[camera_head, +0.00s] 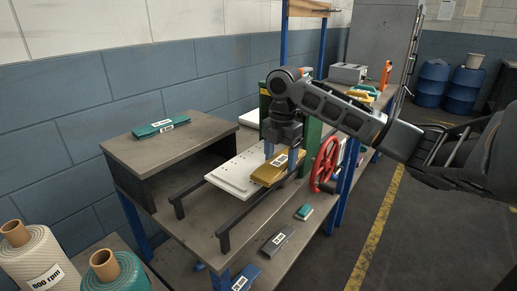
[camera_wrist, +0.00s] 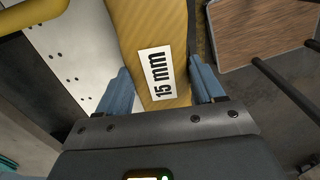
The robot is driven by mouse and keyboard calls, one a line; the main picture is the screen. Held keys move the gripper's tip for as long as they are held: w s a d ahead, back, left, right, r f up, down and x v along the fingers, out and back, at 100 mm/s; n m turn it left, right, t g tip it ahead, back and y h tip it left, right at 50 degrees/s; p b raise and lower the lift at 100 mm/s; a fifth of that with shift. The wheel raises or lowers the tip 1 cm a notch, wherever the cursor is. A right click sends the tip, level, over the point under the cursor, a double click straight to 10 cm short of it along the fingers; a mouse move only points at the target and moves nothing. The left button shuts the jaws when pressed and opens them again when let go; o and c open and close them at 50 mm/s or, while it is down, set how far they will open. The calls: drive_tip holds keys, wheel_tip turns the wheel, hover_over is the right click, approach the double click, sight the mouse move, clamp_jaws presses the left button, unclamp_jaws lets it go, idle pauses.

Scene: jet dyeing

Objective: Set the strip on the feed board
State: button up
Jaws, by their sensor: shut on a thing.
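A yellow strip (camera_head: 265,175) with a white label is between the blue fingers of my gripper (camera_head: 281,156). In the wrist view the strip (camera_wrist: 150,30) reads "15 mm", and my gripper (camera_wrist: 160,85) is shut on its sides. The feed board (camera_head: 232,181) is a pale plate with small holes. The strip is over the board's right end; I cannot tell whether it touches the board. In the wrist view the board (camera_wrist: 80,50) shows to the left of the strip. My fingers hide part of the strip.
A teal strip (camera_head: 160,128) lies on the raised shelf (camera_head: 165,150) at left. Dark rails (camera_head: 240,214) flank the board. A red handwheel (camera_head: 326,164) stands close right of my gripper. A grey labelled block (camera_head: 277,240) and a small teal block (camera_head: 304,212) lie in front.

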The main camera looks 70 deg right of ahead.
hover_over(260, 160)
drive_tip(key=s+a, duration=0.1)
drive_tip(key=s, duration=0.2)
drive_tip(key=shift+w+a, duration=0.1)
drive_tip(key=shift+w, duration=0.1)
drive_tip(key=w, duration=0.2)
drive_tip(key=d+p, duration=0.1)
drive_tip(key=shift+w+d+f, duration=0.1)
drive_tip(key=shift+w+f, duration=0.2)
drive_tip(key=shift+w, duration=0.1)
drive_tip(key=shift+f, duration=0.45)
drive_tip(key=shift+f, duration=0.2)
drive_tip(key=o, duration=1.1)
drive_tip(key=shift+o, duration=0.2)
drive_tip(key=shift+r, duration=0.1)
wheel_tip(260, 160, up, 12)
drive_tip(key=b, duration=0.1)
drive_tip(key=shift+r, duration=0.1)
